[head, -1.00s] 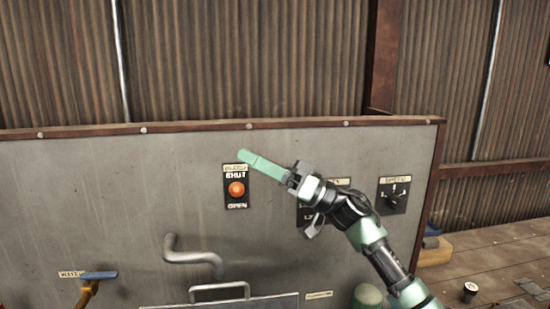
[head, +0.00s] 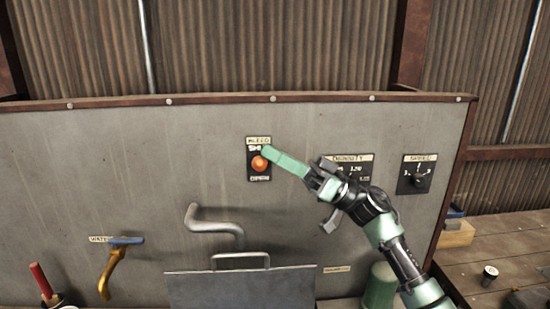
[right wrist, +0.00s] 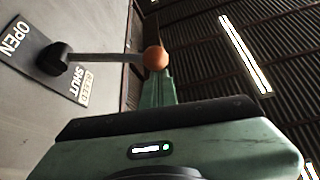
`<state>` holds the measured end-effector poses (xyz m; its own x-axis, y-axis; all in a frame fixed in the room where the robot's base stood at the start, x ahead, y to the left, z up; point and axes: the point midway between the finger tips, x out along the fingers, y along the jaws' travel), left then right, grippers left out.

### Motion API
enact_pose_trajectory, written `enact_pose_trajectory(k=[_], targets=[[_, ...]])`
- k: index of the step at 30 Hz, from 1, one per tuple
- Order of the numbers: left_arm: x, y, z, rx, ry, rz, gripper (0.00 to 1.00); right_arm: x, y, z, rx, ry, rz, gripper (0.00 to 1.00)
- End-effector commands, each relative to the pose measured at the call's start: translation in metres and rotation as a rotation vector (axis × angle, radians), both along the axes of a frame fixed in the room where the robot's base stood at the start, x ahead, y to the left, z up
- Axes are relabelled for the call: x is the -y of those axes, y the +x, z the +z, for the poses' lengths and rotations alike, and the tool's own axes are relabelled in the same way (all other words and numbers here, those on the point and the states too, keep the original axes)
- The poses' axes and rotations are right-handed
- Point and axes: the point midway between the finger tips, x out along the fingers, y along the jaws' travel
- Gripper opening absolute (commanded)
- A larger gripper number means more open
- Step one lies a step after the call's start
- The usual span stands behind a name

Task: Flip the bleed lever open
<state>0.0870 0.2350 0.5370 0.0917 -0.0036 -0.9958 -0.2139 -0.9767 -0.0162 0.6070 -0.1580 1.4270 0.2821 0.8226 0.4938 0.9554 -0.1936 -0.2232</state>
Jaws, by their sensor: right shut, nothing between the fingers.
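The bleed lever has an orange ball knob (head: 260,163) and sits on a black plate (head: 259,179) marked BLEED, SHUT and OPEN. In the right wrist view the lever's grey rod (right wrist: 105,58) sticks out from the panel and ends in the orange knob (right wrist: 156,58). My right gripper (head: 268,152) is shut and empty, its green fingers pointing up-left with the tips at the knob's upper right. In the right wrist view the fingers (right wrist: 157,88) lie right behind the knob; I cannot tell whether they touch it. My left gripper is not in view.
The grey panel (head: 120,190) also carries a density dial (head: 350,168), a speed dial (head: 417,174), a bent grey pipe (head: 214,226) and a yellow water tap (head: 112,268). A metal lid with a handle (head: 240,286) lies below the lever. A wooden bench (head: 500,240) is at the right.

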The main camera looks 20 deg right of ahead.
Motion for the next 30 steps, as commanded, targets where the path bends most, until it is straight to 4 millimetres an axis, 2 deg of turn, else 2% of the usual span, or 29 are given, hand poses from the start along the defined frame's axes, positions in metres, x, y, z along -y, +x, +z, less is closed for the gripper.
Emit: enact_pose_trajectory(k=[6,12,24,30], targets=[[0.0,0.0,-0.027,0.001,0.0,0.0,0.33,-0.001,-0.004,-0.015,0.17,-0.035,0.0,0.0],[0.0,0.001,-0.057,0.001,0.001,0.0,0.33,-0.003,-0.013,-0.034,0.191,-0.042,0.0,0.0],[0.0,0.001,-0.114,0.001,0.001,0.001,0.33,-0.005,-0.02,-0.076,0.569,-0.116,-0.001,0.0],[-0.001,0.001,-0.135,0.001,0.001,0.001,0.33,-0.004,-0.018,-0.092,0.732,-0.151,-0.001,0.0]])
